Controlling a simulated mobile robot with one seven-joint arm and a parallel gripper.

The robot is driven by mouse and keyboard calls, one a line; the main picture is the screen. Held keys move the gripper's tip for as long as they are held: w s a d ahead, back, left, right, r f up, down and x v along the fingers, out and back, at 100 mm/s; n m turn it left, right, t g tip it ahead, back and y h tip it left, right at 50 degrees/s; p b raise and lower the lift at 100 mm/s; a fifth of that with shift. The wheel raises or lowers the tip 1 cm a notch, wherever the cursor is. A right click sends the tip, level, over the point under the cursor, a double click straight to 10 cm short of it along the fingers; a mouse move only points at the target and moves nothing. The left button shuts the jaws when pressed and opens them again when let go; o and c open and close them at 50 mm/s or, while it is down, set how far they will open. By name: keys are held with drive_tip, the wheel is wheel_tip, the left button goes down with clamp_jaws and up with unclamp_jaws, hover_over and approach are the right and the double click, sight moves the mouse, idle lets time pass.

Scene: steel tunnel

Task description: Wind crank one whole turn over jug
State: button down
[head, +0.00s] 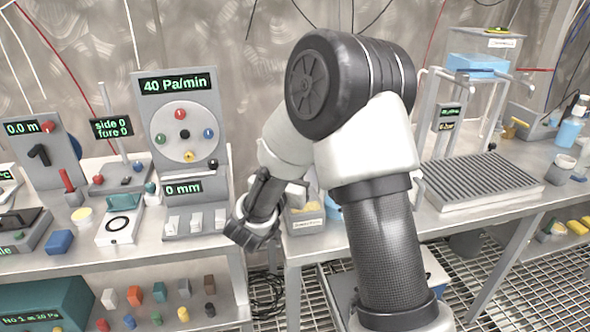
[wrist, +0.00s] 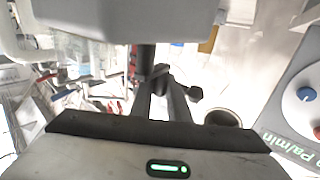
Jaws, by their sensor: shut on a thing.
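My gripper (wrist: 163,100) reaches up from the bottom in the wrist view. Its two dark fingers are closed on a dark part that looks like the crank's grip (wrist: 160,74). A short dark knob sticks out at its right. In the head view my gripper (head: 256,208) hangs at the bench's front edge, left of my forearm, and the crank cannot be told apart from it there. A round vessel with a dark mouth (wrist: 222,118), perhaps the jug, shows right of the fingers in the wrist view. My arm hides much of the bench middle in the head view.
A grey panel reading 40 Pa/min (head: 181,100) stands just left of my gripper. A labelled bin (head: 305,219) sits right of it. A ribbed grey tray (head: 480,180) and a frame with a blue tank (head: 478,66) stand on the right bench. A gap separates the benches.

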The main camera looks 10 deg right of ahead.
drive_tip(key=shift+s+d+m+g+h, duration=0.1)
drive_tip(key=shift+d+m+g+h, duration=0.2)
drive_tip(key=shift+m+g+h, duration=0.5)
drive_tip(key=shift+s+d+m+g+h, duration=0.1)
drive_tip(key=shift+d+m+g+h, duration=0.2)
drive_tip(key=shift+m+g+h, duration=0.5)
drive_tip(key=c, duration=1.7)
unclamp_jaws()
drive_tip(key=shift+d, duration=0.1)
